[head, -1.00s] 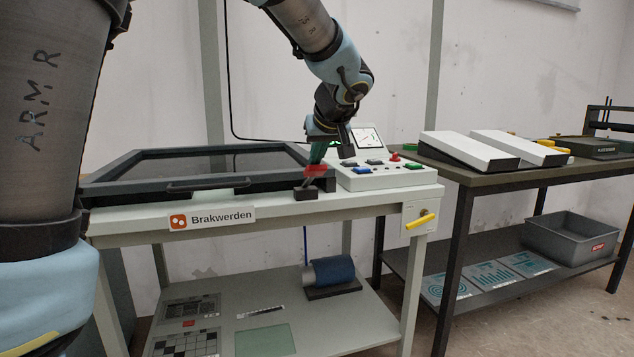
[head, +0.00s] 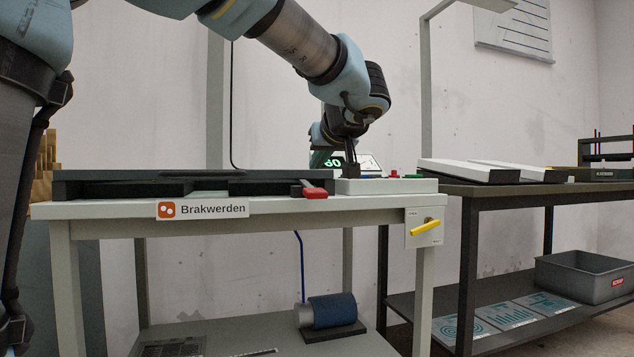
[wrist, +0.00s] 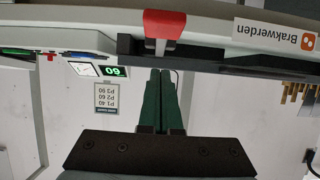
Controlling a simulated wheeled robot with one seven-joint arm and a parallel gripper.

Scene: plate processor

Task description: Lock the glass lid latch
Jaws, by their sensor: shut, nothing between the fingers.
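The lid (head: 130,185) is a dark-framed panel lying flat on the pale bench above the Brakwerden label; its glass is barely visible at this low angle. The latch (head: 314,192) has a red grip on a short metal lever, at the right end of the lid's front edge. Its lever lies low and the grip points toward the front. The latch also shows in the wrist view (wrist: 163,24), apart from my fingers. My gripper (head: 350,168) is behind and right of the latch, near the control box. In the wrist view its green fingers (wrist: 160,74) are together and empty.
The pale control box (head: 388,186) with coloured buttons stands right of the latch. A display reading 60 (wrist: 115,71) is close to my fingers. A yellow rotary handle (head: 425,226) is on the bench's front right. White sloped panels (head: 490,170) stand on the dark table at right.

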